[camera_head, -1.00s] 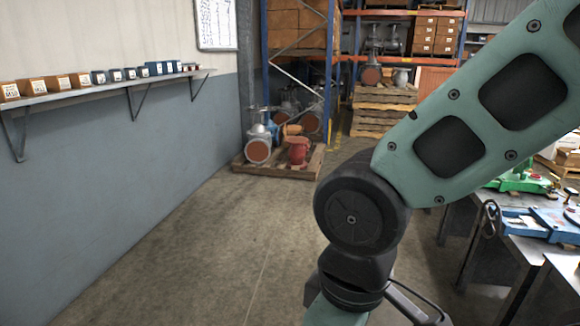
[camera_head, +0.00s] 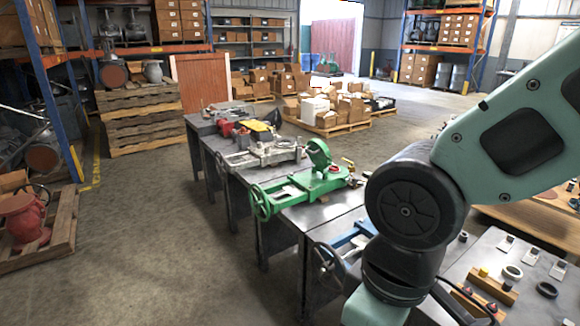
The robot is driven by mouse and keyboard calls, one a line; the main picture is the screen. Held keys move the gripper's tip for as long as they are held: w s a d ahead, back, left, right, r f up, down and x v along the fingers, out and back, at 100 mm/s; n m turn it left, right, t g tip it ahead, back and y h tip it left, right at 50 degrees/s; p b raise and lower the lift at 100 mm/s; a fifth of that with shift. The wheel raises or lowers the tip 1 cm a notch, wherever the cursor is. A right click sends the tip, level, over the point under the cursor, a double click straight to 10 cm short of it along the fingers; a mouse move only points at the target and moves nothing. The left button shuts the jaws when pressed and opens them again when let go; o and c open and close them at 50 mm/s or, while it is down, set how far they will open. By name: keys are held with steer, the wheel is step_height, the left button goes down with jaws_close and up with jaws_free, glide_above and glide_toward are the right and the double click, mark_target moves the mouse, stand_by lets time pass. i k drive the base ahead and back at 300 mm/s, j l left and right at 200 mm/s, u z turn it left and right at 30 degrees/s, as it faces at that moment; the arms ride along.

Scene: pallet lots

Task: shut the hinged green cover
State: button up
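A green device (camera_head: 300,188) with a handwheel at its near left end lies on the dark workbench. A rounded green cover (camera_head: 319,153) stands raised at its far right end, tilted up from the body. The hinge itself is too small to make out. My arm crosses the right side of the view, in front of the bench and to the right of the cover. My gripper is out of view, below the lower edge of the picture.
A blue device (camera_head: 345,243) is partly hidden by my arm. Grey (camera_head: 262,150) and red-and-yellow devices (camera_head: 255,130) stand farther along the row of benches. Small parts lie on a table (camera_head: 455,272) at lower right. The floor (camera_head: 165,235) left of the benches is clear.

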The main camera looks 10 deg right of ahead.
mark_target(314, 159)
steer(key=i+j+z, duration=0.25)
steer(key=i+j, duration=0.65)
steer(key=i+j+z, duration=0.1)
steer(key=i+j, duration=0.15)
steer(key=j, duration=0.25)
steer(key=i+j, duration=0.25)
steer(key=i+j+z, duration=0.1)
steer(key=j, duration=0.4)
steer(key=i, duration=0.1)
